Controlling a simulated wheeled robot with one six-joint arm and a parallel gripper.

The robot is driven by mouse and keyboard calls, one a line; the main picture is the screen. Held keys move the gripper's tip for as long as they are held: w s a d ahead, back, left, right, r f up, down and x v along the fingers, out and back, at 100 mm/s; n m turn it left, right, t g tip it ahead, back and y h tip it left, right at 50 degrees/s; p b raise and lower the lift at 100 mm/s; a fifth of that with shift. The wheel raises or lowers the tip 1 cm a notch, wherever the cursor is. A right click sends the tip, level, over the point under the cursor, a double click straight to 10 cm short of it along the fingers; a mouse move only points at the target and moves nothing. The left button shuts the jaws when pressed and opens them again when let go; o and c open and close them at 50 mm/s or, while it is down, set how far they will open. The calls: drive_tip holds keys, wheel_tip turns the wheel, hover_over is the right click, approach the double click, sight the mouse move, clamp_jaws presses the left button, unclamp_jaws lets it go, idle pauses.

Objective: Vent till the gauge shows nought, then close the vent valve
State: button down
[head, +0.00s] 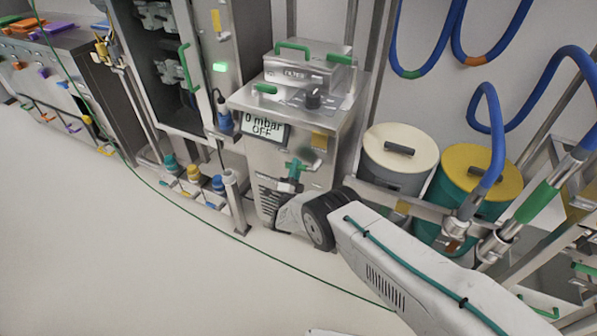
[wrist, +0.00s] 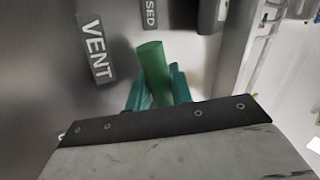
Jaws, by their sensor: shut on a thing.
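The gauge (head: 263,127) on the front of the steel unit (head: 310,145) reads "0 mbar" with "OFF" below it. The vent valve's green handle (wrist: 152,70) stands out between my gripper's teal fingers in the wrist view. My gripper (wrist: 158,92) is shut on this handle. The handle's visible end points up toward a label ending "SED" (wrist: 150,12), cut off by the picture edge. A "VENT" label (wrist: 96,50) lies to its left. In the head view my gripper (head: 291,182) is low on the unit's front, below the gauge; the handle's base is hidden.
Two drums, one cream-lidded (head: 401,147) and one yellow-lidded (head: 481,168), stand right of the unit. Blue hoses (head: 497,130) hang beyond them. Several capped bottles (head: 193,174) stand in a low rack at left. A green line (head: 190,212) crosses the otherwise clear floor.

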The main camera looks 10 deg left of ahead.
drive_tip(key=shift+a+r+m+h, duration=0.1)
drive_tip(key=shift+r+m+h, duration=0.2)
drive_tip(key=shift+m+h, duration=0.4)
drive_tip(key=shift+d+r+m+h, duration=0.1)
drive_tip(key=shift+r+m+h, duration=0.25)
drive_tip(key=shift+m, duration=0.6)
drive_tip(key=shift+a+r+m+h, duration=0.1)
drive_tip(key=shift+r+m+h, duration=0.1)
drive_tip(key=shift+m+h, duration=0.55)
drive_tip(key=shift+r+m, duration=0.1)
drive_tip(key=shift+m, duration=0.2)
drive_tip(key=c, duration=1.6)
unclamp_jaws()
drive_tip(key=shift+o, duration=0.2)
drive_tip(key=v, duration=0.7)
drive_tip(key=shift+s, duration=0.35)
